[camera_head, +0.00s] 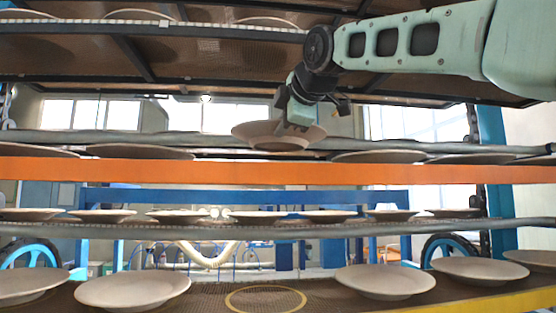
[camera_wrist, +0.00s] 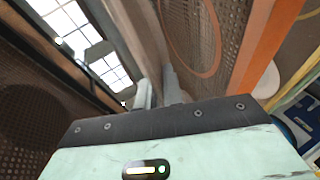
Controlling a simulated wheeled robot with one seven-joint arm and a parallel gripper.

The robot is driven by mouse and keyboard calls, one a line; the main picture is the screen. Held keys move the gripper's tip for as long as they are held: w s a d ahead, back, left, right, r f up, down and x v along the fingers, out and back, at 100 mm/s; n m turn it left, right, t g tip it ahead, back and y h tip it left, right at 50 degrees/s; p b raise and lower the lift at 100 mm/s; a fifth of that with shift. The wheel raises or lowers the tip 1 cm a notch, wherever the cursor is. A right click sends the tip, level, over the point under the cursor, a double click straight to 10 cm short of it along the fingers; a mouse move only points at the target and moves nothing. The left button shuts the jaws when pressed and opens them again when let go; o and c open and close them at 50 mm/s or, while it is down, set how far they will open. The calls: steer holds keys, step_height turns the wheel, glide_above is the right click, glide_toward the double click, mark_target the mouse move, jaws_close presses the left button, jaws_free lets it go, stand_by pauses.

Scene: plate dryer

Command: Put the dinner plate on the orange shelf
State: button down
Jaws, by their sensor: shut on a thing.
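The dinner plate (camera_head: 252,132), pale brown and shallow, is in my gripper (camera_head: 291,127) in the camera_head view. My gripper is shut on it and comes down from above. The plate looks nearly level and appears just above the orange shelf's front beam (camera_head: 278,171); I cannot tell whether it touches the shelf. In the wrist view my gripper's fingers (camera_wrist: 158,92) point toward the shelf mesh, which bears an orange ring (camera_wrist: 203,70). The orange beam (camera_wrist: 268,42) runs along the right there. The plate's grip point is hard to make out in that view.
Other plates stand on the orange shelf to the left (camera_head: 140,152) and right (camera_head: 378,157), with a gap between them below the held plate. A mesh shelf (camera_head: 220,55) hangs above, near my arm. Lower shelves hold several plates; a yellow ring (camera_head: 265,290) marks a bare spot on the lowest.

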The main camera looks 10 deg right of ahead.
steer(key=shift+s+f, duration=0.1)
steer(key=shift+f, duration=2.7)
steer(key=c, duration=1.8)
jaws_free()
steer(key=shift+f, duration=0.15)
